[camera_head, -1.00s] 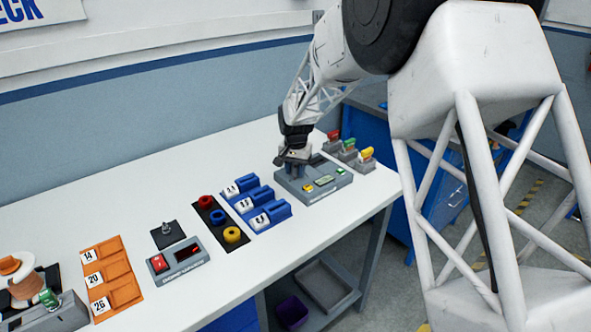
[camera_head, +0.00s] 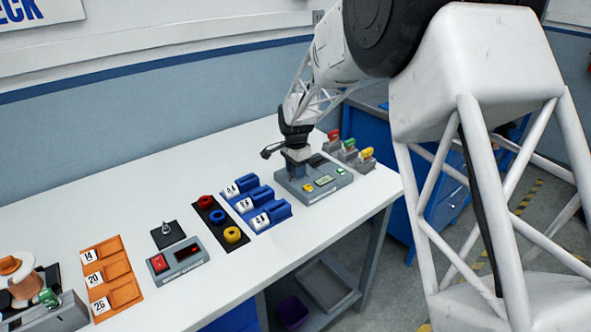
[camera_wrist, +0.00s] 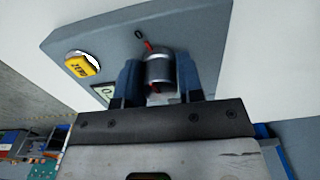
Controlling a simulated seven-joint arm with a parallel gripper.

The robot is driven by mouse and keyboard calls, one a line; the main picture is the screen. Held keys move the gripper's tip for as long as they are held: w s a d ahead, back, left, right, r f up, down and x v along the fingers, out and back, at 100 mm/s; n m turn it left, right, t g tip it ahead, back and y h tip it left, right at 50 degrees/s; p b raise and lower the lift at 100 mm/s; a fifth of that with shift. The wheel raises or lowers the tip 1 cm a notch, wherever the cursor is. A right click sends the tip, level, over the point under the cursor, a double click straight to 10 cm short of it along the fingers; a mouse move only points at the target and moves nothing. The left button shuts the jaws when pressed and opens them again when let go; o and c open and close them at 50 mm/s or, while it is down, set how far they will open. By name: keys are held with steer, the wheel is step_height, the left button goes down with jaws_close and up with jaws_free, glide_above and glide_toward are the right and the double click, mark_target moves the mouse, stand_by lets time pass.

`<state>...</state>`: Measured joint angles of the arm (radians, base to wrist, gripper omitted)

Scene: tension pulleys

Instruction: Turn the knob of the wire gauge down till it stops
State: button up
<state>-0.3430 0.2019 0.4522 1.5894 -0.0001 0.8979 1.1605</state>
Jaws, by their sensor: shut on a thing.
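The wire gauge (camera_head: 328,189) is a grey box at the right part of the white table, with a yellow button, a small display and a green label on its top. My gripper (camera_head: 297,167) is over its left end and hides the knob there in the head view. In the wrist view my gripper (camera_wrist: 160,88) has its two blue-grey fingers on either side of the dark cylindrical knob (camera_wrist: 158,68), shut on it. A red mark shows on the knob near a "0" on the gauge. The yellow "ZERO" button (camera_wrist: 82,66) is left of the knob.
Blue blocks with white labels (camera_head: 268,215) stand left of the gauge. Red, green and yellow-topped pieces (camera_head: 366,154) stand behind and right of it. A black strip holds coloured rings (camera_head: 232,235). Bare white table lies in front.

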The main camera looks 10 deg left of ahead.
steer(key=o, duration=0.9)
steer(key=shift+r, duration=0.15)
steer(key=shift+r, duration=3.8)
